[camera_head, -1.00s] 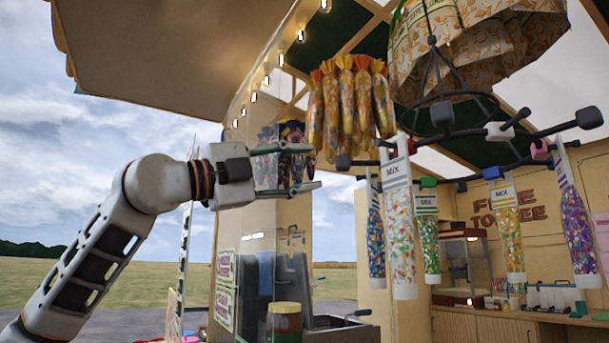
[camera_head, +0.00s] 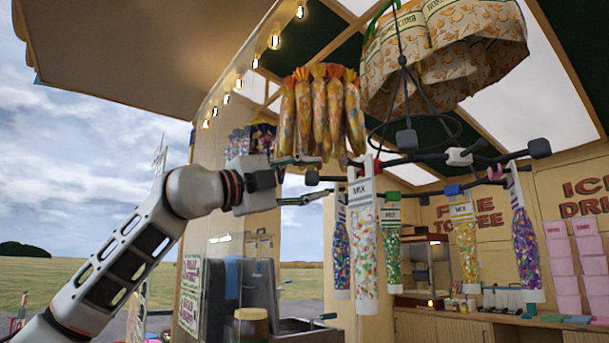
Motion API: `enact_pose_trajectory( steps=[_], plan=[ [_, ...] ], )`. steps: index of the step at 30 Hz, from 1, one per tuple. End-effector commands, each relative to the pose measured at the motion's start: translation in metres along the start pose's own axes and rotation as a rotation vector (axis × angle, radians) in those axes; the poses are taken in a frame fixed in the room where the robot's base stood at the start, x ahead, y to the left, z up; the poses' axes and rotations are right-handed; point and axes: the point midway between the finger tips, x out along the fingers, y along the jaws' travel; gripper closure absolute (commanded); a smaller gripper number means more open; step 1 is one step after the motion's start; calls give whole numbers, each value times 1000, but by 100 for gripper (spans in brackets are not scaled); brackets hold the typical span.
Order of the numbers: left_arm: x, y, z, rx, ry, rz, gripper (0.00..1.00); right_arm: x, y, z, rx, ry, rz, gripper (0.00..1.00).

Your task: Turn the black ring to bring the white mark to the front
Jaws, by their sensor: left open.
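The black ring (camera_head: 447,138) hangs below the patterned cones, with black rods carrying black knobs and coloured marks. The white mark (camera_head: 459,156) sits on a rod at its right side. A pink mark (camera_head: 494,172), a blue mark (camera_head: 452,190) and a red mark (camera_head: 378,165) also show. My left gripper (camera_head: 325,178) is open at the ring's left side. The leftmost black knob (camera_head: 311,177) appears between its fingers in the picture; I cannot tell whether they touch. My right gripper is not in view.
Bags of sweets (camera_head: 365,260) hang under the rods. Orange-topped sweet bags (camera_head: 325,110) hang close above my left gripper. Open air lies below the gripper.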

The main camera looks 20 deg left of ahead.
Motion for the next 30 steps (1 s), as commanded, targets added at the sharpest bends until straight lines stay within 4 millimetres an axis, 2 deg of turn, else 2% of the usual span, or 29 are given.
enact_pose_trajectory(
  steps=[5, 9, 17, 30],
  plan=[
    [0, 1, 0, 0, 0, 1, 60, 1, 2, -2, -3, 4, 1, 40],
    [0, 1, 0, 0, 0, 1, 88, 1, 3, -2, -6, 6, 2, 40],
    [-1, 0, -3, 1, 1, 1, 87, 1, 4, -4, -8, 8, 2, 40],
    [-15, -3, -40, 1, 3, 1, 87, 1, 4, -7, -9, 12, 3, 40]
  ],
)
